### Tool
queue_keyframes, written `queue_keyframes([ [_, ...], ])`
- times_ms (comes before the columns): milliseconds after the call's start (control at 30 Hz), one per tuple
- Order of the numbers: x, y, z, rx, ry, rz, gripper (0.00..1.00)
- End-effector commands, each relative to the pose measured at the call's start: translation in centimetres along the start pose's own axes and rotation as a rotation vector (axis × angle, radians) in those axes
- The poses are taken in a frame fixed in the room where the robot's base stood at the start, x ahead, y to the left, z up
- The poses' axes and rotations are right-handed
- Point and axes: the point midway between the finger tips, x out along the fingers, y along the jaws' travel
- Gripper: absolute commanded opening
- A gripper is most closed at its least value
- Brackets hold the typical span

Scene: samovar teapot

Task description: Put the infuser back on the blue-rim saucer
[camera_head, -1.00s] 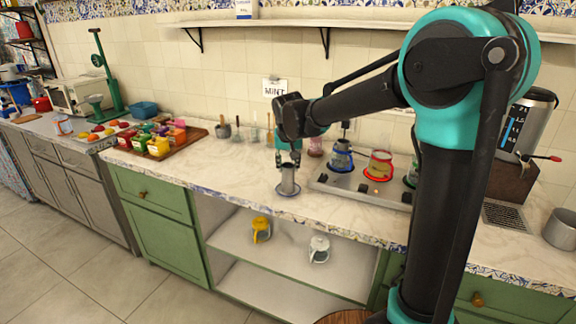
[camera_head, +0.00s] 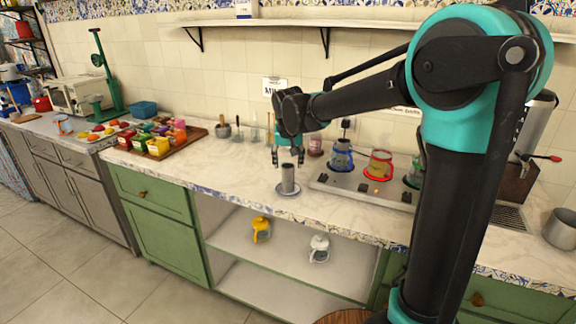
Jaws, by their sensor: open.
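The infuser (camera_head: 288,178), a small grey metal cylinder, stands upright on the blue-rim saucer (camera_head: 288,193) near the front edge of the counter. My gripper (camera_head: 288,160) is open, with its fingers spread around or just above the top of the infuser. I cannot tell whether a finger still touches it. The saucer's rim shows around the infuser's base.
A metal tray (camera_head: 331,187) with blue-, red- and green-based glass pots stands close to the right of the saucer. A wooden tray (camera_head: 184,147) of colourful containers lies to the left. The counter (camera_head: 235,168) between them is clear. A shelf below holds a yellow pot (camera_head: 261,230) and a white pot (camera_head: 320,248).

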Motion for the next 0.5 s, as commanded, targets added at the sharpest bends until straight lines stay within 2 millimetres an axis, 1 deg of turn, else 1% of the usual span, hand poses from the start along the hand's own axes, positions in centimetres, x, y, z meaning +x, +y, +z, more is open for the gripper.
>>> queue_keyframes([
  [33, -1.0, 0.0, 0.1, -0.001, 0.0, 0.0, 0.57],
  [300, -6.5, 0.0, 0.1, -0.001, 0.0, 0.0, 0.57],
  [400, -8.2, 0.0, 0.1, 0.0, 0.0, 0.0, 0.57],
  [500, -9.4, 0.0, 0.1, 0.0, 0.0, 0.0, 0.57],
])
